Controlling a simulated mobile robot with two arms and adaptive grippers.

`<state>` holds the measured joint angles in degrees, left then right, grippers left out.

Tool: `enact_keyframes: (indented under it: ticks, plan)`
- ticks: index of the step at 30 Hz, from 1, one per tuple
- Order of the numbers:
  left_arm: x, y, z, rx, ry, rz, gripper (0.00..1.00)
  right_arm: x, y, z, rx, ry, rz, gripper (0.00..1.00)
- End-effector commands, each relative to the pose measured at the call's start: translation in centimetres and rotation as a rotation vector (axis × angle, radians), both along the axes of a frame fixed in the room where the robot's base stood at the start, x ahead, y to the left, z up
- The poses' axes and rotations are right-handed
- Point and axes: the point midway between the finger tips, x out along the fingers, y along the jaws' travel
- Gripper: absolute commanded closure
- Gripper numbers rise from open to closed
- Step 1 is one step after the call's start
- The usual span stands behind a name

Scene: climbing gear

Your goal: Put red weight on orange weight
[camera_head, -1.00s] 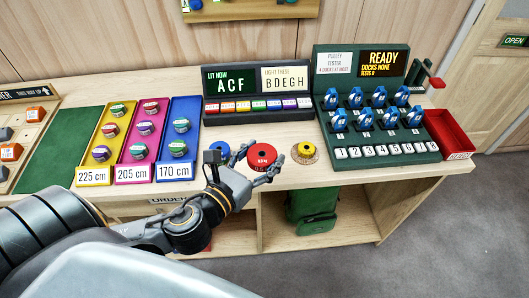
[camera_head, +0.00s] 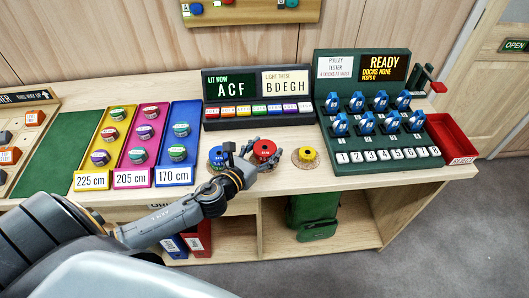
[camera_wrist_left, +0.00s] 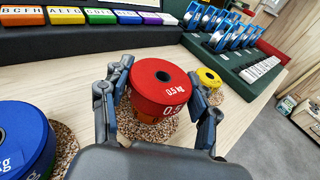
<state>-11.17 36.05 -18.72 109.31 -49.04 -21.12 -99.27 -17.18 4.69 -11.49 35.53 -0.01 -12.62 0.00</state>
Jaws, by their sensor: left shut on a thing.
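The red weight (camera_head: 264,148) is a short cylinder with a dark centre hole, between my left gripper's fingers at the middle of the table. In the left wrist view the red weight (camera_wrist_left: 160,86) sits between both fingers, and a "0.5 KG" label shows on its side. My left gripper (camera_wrist_left: 158,100) is shut on it. A narrower orange-red part (camera_wrist_left: 146,128) shows directly below it, over a cork mat; it appears to be the orange weight, mostly hidden. I cannot tell whether the two touch. My right gripper is not in view.
A blue weight (camera_head: 217,155) stands on a cork mat to the left, a small yellow weight (camera_head: 307,154) on another to the right. The lit display (camera_head: 258,98) and the green pulley tester (camera_head: 380,125) stand behind. A red bin (camera_head: 450,136) is at the far right.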

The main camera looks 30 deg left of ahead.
Motion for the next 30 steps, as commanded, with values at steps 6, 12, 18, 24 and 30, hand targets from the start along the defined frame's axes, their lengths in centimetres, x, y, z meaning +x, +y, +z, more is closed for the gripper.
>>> enact_keyframes:
  ticks: [6,12,18,24,30]
  plan:
    - [0.1,0.04,-0.75,0.0,-0.006,0.0,0.94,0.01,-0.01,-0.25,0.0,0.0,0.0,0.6]
    - [0.09,0.04,-0.88,0.0,-0.006,0.0,0.94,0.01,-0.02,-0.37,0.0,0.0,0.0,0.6]
    - [0.02,0.04,-1.19,0.0,-0.002,0.001,0.17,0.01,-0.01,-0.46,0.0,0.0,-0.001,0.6]
    - [0.02,0.04,-1.19,0.001,-0.002,0.001,0.17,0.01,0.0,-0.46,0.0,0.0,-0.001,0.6]
    - [0.03,0.05,-0.7,0.001,-0.002,0.001,0.17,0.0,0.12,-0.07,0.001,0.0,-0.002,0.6]
